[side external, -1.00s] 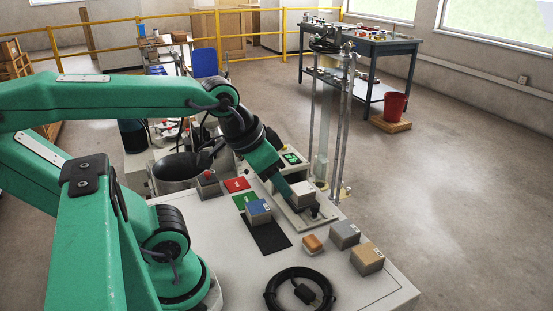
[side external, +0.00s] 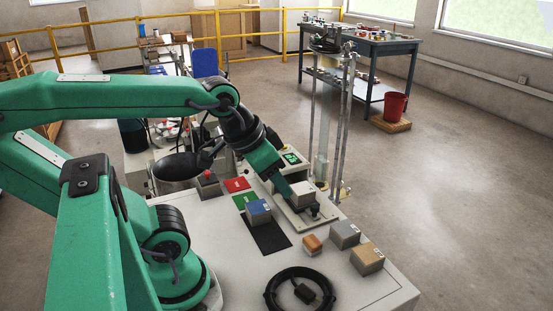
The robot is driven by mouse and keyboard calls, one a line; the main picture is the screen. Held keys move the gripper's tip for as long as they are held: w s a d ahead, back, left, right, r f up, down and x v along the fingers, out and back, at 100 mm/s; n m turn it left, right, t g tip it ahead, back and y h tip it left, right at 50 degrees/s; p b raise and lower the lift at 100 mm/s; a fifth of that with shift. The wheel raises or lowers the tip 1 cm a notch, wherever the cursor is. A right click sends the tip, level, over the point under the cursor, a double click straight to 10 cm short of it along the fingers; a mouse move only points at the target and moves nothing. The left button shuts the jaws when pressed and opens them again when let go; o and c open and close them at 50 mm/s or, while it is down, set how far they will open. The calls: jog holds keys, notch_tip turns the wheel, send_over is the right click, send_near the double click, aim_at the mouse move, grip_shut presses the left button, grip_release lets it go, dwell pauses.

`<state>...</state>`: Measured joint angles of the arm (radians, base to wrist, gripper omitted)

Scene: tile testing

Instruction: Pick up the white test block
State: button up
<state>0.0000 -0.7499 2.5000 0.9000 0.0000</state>
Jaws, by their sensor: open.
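The white test block (side external: 303,191) sits on the plate of the test rig (side external: 306,224), under the tall column. My gripper (side external: 294,200) is at the block's left side, with its dark fingers reaching down next to it. The fingers are open. The picture is too small to tell whether a finger touches the block, and the far finger is partly hidden.
Metal rods (side external: 345,130) rise behind the rig.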

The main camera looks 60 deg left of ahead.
jog(key=o, duration=0.7)
jog(key=shift+o, duration=0.2)
jog(key=shift+w, duration=0.15)
